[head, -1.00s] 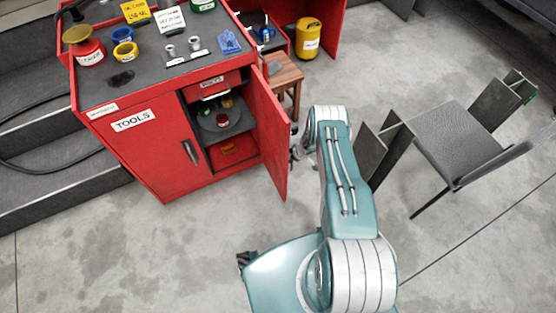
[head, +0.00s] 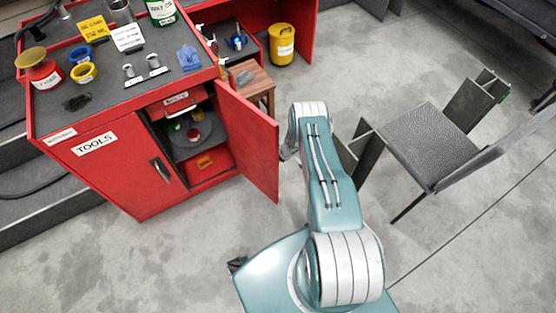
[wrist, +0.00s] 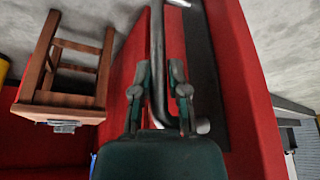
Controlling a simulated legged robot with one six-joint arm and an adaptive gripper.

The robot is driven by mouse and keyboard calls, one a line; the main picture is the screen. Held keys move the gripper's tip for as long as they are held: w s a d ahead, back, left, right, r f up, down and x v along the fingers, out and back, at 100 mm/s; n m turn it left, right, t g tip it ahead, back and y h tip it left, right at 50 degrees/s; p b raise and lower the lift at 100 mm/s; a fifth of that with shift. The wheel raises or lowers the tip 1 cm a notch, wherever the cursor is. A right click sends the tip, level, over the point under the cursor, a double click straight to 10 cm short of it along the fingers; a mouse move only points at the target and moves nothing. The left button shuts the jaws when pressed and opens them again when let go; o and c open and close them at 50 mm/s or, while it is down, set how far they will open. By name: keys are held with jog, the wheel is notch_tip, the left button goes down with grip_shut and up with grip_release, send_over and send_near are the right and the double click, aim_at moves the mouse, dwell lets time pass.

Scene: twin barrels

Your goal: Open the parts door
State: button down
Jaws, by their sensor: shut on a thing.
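The red parts door (head: 248,140) on the right of the tools cabinet (head: 105,180) stands swung open, with one broad face toward the head camera. In the wrist view, my gripper (wrist: 160,80) has its two fingers closed around the dark metal bar of the door handle (wrist: 158,50), with a red panel (wrist: 132,60) beside it. In the head view, my arm reaches to the door's free edge; the fingers and handle are hidden there.
A wooden stool (head: 250,82) stands behind the door and shows at left in the wrist view (wrist: 70,75). A grey chair (head: 428,145) stands to the right of my arm. Jars, signs and small parts crowd the cabinet top. The floor in front of the cabinet is clear.

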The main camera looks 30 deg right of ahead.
jog(key=shift+s+a+f, duration=0.1)
jog(key=shift+s, duration=0.15)
jog(key=c, duration=0.7)
grip_release()
jog(key=shift+o, duration=0.3)
jog(key=shift+w+d, duration=0.1)
jog(key=shift+d, duration=0.1)
jog(key=shift+r, duration=0.45)
jog(key=v, duration=1.1)
jog(key=shift+d, duration=0.1)
